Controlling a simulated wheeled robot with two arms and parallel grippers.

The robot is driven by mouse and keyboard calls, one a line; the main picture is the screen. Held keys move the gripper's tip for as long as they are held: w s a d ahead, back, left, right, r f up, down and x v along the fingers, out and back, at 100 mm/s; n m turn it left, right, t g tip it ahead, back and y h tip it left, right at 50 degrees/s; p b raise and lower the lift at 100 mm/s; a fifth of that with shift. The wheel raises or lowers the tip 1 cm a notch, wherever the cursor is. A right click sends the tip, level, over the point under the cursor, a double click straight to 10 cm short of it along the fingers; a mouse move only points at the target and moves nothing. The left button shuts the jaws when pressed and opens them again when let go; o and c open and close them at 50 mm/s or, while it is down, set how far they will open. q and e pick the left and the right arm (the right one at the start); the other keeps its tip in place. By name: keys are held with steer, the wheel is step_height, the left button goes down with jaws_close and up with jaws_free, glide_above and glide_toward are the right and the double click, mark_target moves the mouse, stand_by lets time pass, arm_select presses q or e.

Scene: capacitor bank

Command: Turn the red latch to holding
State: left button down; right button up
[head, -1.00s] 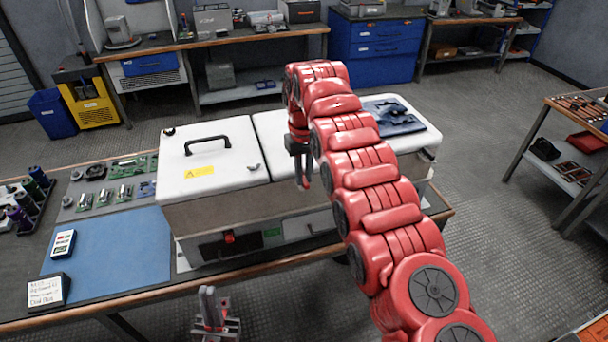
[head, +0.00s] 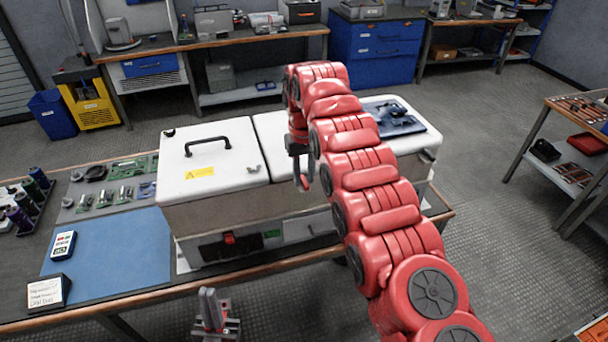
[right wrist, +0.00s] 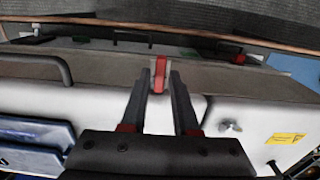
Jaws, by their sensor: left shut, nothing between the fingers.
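The red latch (right wrist: 158,75) shows in the right wrist view at the front edge of the white-lidded box (head: 205,160), between my right fingertips. My right gripper (right wrist: 157,78) is open, with one finger on each side of the latch; I cannot tell whether either touches it. In the head view my right gripper (head: 304,186) hangs by the front of the box, and the latch is hard to make out there. The latch's position marking cannot be read. My left gripper (head: 209,296) is shut and empty, low in front of the bench.
A red switch (head: 229,238) sits on the box's lower front panel. The lids carry a black handle (head: 207,141), a wing-shaped fastener (head: 253,168) and a blue item (head: 393,117). A blue mat (head: 125,255) lies left of the box.

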mark_target(304, 180)
step_height(304, 180, up, 17)
steer(key=p, duration=1.7)
steer(key=shift+r, duration=0.2)
steer(key=shift+f, duration=0.1)
